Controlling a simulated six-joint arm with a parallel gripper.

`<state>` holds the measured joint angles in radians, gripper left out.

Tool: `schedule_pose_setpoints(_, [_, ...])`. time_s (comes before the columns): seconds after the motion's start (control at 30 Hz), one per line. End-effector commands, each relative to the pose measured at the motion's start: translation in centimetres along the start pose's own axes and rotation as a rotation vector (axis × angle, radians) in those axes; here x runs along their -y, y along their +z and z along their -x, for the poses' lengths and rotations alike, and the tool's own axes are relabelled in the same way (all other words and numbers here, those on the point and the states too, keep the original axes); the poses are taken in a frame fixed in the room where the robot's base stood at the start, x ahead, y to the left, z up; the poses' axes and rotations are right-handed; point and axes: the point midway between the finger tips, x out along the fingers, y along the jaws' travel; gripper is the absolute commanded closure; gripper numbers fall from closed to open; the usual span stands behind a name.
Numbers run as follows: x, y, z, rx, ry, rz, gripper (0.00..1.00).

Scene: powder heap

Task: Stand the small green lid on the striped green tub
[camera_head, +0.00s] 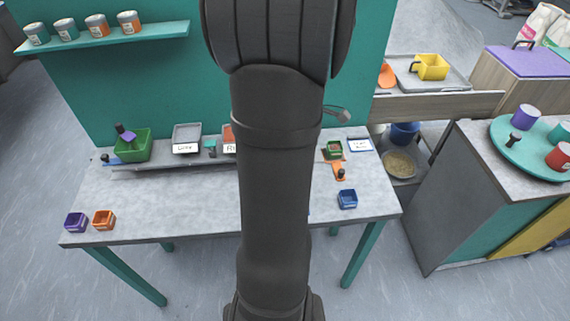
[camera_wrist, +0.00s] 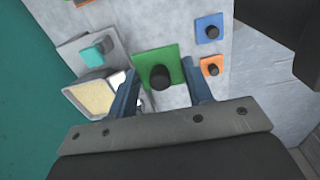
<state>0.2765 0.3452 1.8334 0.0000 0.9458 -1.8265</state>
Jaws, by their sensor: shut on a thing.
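The small green lid (camera_wrist: 146,62) is a flat square with a dark round knob. In the wrist view it lies between the two fingers of my gripper (camera_wrist: 163,78), which is shut on it. In the head view my own arm hides the gripper and the lid. A small green tub with a dark reddish patch (camera_head: 334,149) stands at the right back of the table, just right of my arm. Its stripes are too small to make out. I cannot pick out this tub in the wrist view.
A blue tub (camera_head: 347,199) and an orange piece with a dark knob (camera_head: 338,166) are near the green tub. Purple (camera_head: 76,222) and orange (camera_head: 104,220) tubs stand at the left front. A larger green box (camera_head: 133,146) and a grey tray (camera_head: 187,134) line the back. The left-middle tabletop is clear.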

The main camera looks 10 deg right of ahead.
Motion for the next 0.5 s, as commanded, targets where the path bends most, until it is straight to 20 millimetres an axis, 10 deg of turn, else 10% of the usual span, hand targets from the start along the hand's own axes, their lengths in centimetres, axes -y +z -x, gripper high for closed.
schedule_pose_setpoints(0.5, [-9.5,10.8,-1.4,-0.003,-0.012,0.011,0.75])
